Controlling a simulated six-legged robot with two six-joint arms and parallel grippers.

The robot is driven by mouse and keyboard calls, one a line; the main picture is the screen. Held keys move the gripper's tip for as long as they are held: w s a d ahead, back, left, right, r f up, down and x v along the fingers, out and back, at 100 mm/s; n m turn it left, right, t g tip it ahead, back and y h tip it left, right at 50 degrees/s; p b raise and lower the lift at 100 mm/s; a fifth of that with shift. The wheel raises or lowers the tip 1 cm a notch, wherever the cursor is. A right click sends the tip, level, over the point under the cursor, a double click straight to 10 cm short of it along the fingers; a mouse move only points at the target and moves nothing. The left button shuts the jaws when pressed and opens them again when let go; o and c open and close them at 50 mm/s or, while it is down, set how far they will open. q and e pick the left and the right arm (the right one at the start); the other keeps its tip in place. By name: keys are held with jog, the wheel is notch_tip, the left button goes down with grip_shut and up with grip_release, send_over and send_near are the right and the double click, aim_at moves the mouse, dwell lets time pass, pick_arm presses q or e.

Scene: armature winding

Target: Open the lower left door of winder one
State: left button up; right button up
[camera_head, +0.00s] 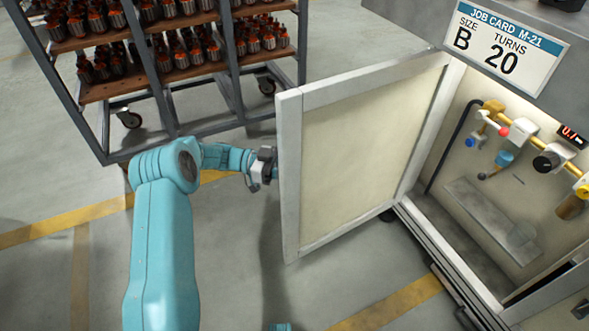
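The cabinet door (350,150), a cream panel with a pale grey frame, stands swung wide open to the left of the winder cabinet (455,262). Its inner face is toward me, and its hinged side meets the cabinet at the right. My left gripper (268,166) is at the door's free left edge, on the outer side. Its fingertips are partly hidden by the edge, so I cannot tell whether they touch or grip anything. The door handle is hidden. My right gripper is out of view.
The open compartment shows valves and knobs on a yellow pipe (523,130) and a red display (571,134). A job card (507,42) is above it. A wheeled rack (160,90) of copper-coloured parts stands behind my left arm. Floor at lower left is clear.

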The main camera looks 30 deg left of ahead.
pick_arm(q)
jog(key=shift+o, duration=1.3)
jog(key=shift+w+d, duration=0.3)
jog(key=shift+a, duration=0.1)
jog(key=shift+s, duration=0.1)
